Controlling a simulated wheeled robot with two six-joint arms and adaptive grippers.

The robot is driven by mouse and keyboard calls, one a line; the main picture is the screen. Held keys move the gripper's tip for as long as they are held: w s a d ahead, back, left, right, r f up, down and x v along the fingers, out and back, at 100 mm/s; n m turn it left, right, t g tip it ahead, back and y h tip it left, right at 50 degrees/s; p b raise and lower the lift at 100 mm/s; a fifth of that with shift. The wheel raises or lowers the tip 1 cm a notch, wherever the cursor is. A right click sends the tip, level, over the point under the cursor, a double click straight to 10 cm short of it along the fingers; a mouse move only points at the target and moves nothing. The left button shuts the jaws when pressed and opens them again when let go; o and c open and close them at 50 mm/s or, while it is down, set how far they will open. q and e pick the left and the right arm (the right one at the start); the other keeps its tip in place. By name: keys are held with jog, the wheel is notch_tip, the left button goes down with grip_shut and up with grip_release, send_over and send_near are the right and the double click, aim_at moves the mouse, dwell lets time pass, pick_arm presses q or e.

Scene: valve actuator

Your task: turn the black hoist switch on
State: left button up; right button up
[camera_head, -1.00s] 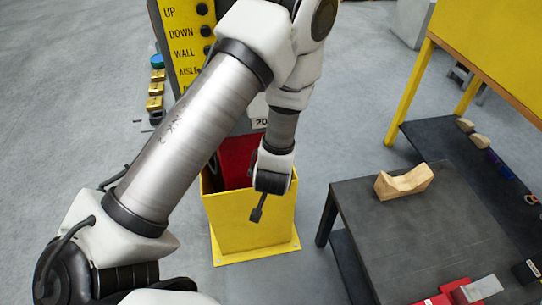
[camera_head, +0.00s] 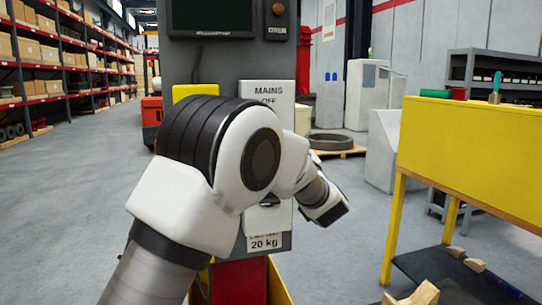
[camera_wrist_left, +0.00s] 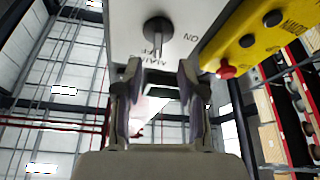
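The black switch (camera_wrist_left: 158,35) is a round knob with a narrow handle on a white plate lettered MAINS, OFF and ON. In the left wrist view it is upside down, at the top, its handle pointing toward OFF. My left gripper (camera_wrist_left: 158,75) is open and empty, its two fingers apart just below the knob in that picture, with no visible contact. The left gripper's fingers cannot be made out there. My right gripper is not in view.
A dark screen (camera_head: 210,15) is above the plate on the grey column (camera_head: 240,65). In the wrist view a yellow button panel (camera_wrist_left: 250,35) with a red button (camera_wrist_left: 227,72) is right of the plate. A yellow bench (camera_head: 470,150) stands at right. Open floor lies left.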

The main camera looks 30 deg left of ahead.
pick_arm(q)
jog(key=p+x, duration=0.2)
jog(key=x, duration=0.6)
jog(key=shift+w+f, duration=0.15)
jog(key=shift+w, duration=0.1)
jog(key=shift+s+d, duration=0.2)
jog(key=shift+c, duration=0.6)
jog(key=shift+s, duration=0.1)
grip_shut()
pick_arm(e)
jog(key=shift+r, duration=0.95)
